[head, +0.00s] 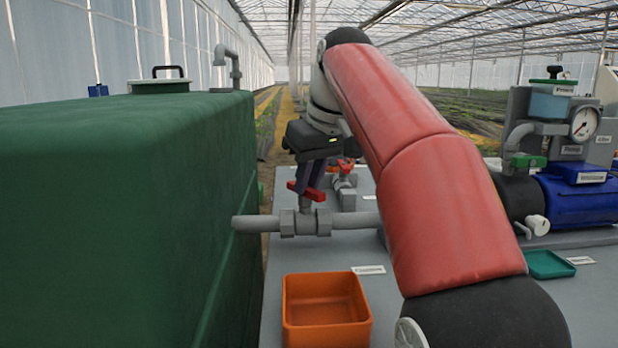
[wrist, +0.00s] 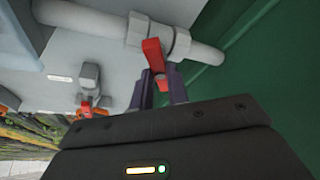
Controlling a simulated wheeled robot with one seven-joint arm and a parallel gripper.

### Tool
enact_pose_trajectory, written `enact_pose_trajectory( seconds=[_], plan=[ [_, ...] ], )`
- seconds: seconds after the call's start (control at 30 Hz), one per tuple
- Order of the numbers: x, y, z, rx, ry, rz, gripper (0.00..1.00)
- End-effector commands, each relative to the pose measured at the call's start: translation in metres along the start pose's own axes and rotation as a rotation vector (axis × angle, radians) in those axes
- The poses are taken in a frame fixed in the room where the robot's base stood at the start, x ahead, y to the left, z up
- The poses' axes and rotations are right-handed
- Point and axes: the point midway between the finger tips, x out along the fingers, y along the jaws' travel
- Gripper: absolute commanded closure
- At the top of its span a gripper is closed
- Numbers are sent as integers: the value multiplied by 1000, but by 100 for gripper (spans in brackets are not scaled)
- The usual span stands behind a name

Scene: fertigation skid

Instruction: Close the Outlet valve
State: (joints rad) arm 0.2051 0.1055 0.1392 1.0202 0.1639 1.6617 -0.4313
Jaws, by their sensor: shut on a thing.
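A grey valve with a red lever handle (head: 306,192) sits on the grey pipe (head: 355,220) coming out of the green tank. I take it as the Outlet valve, though no readable label marks it. My gripper (head: 312,176) comes down from above and is shut on the red handle. In the wrist view the handle (wrist: 153,55) lies between the two dark fingers of my gripper (wrist: 161,80), and its far end sticks out beyond them. There it points across the pipe (wrist: 85,19) rather than along it. The fingers hide part of the handle.
The green tank (head: 120,200) fills the left. An orange bin (head: 325,310) is in front on the grey skid. A blue motor (head: 585,200) and pressure gauge (head: 584,124) are at the right.

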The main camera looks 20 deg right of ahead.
Motion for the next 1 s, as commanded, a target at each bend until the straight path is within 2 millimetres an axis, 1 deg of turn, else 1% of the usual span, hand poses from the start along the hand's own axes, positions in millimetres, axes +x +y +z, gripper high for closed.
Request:
enact_pose_trajectory(
  seconds=[0.17, 0.37, 0.8, 1.0],
  plan=[
    [-1, 0, 0, 25, -2, 11, 100],
    [-2, -2, -1, 111, -4, 48, 100],
    [-1, -6, -2, 411, -4, 172, 100],
    [-1, -6, -2, 511, -3, 214, 100]
  ],
)
